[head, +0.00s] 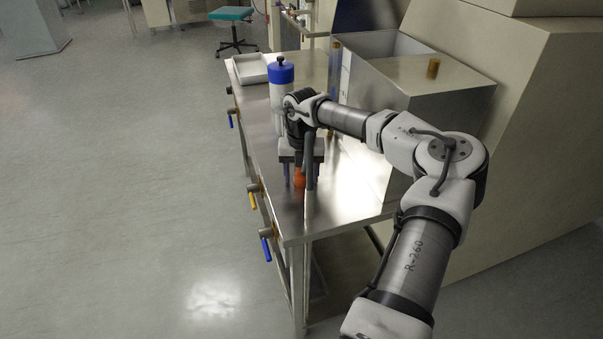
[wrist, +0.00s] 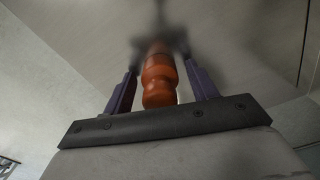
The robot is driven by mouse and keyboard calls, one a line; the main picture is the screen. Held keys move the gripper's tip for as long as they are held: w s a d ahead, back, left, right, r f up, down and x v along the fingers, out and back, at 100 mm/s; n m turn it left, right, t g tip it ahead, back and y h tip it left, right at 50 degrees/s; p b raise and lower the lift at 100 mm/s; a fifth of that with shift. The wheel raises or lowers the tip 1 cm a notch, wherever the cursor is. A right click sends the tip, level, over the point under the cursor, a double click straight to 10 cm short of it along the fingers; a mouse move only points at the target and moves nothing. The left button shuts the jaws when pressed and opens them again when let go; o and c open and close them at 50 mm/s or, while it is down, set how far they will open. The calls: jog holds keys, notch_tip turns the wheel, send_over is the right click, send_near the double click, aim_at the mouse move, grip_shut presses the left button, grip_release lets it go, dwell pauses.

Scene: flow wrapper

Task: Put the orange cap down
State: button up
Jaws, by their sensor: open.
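The orange cap (head: 299,178) is on the steel table top near its front end, below my gripper in the head view. In the wrist view the orange cap (wrist: 160,80) stands between the two purple fingers, with a gap visible on each side. My gripper (head: 301,180) points down over the table and is open around the cap; the fingers also show in the wrist view (wrist: 162,82). The cap's far end blurs into its dark reflection or shadow on the steel, so its exact contact with the table is hard to see.
The steel table (head: 347,190) has bare room right of my gripper. A white container with a blue lid (head: 281,84) stands behind it, and a white tray (head: 250,69) lies farther back. A large steel box (head: 425,85) borders the right. Blue and yellow handles line the left edge.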

notch_tip(320, 180, up, 12)
jog(key=shift+r+b, duration=0.2)
jog(key=shift+b, duration=0.95)
